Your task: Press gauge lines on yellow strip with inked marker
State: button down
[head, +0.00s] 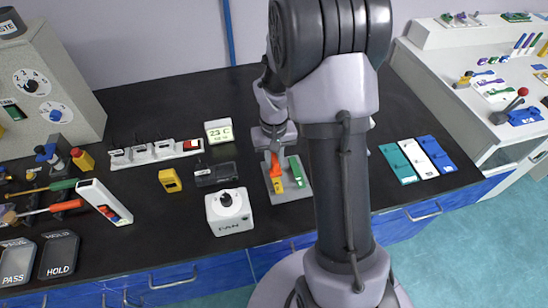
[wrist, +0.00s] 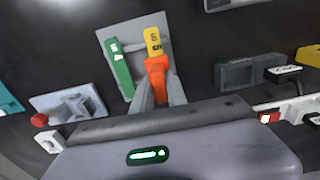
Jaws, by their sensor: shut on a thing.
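My gripper (head: 274,150) is shut on an orange block-like tool (head: 275,166), which I take to be the inked marker. In the wrist view the orange tool (wrist: 157,67) sits between my grey fingers (wrist: 157,92) and overlaps the near end of the yellow strip (wrist: 153,40). I cannot tell whether it touches the strip. The yellow strip (head: 278,185) lies on a light grey plate (head: 290,196), beside a green strip (head: 297,170). The green strip also shows in the wrist view (wrist: 121,72). The marker's underside is hidden, and I see no gauge lines clearly.
A white knob box (head: 229,211) stands left of the plate, with a dark block (head: 216,174) and a small display (head: 219,131) behind it. Teal, white and blue panels (head: 420,158) lie to the right. Dark bench is free between these and my arm.

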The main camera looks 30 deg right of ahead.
jog(key=shift+f+b, duration=0.4)
jog(key=shift+f, duration=0.15)
dwell(1.7)
notch_tip(320, 180, up, 7)
jog(key=p, duration=0.6)
jog(key=shift+r, duration=0.2)
jog(key=shift+f, duration=0.15)
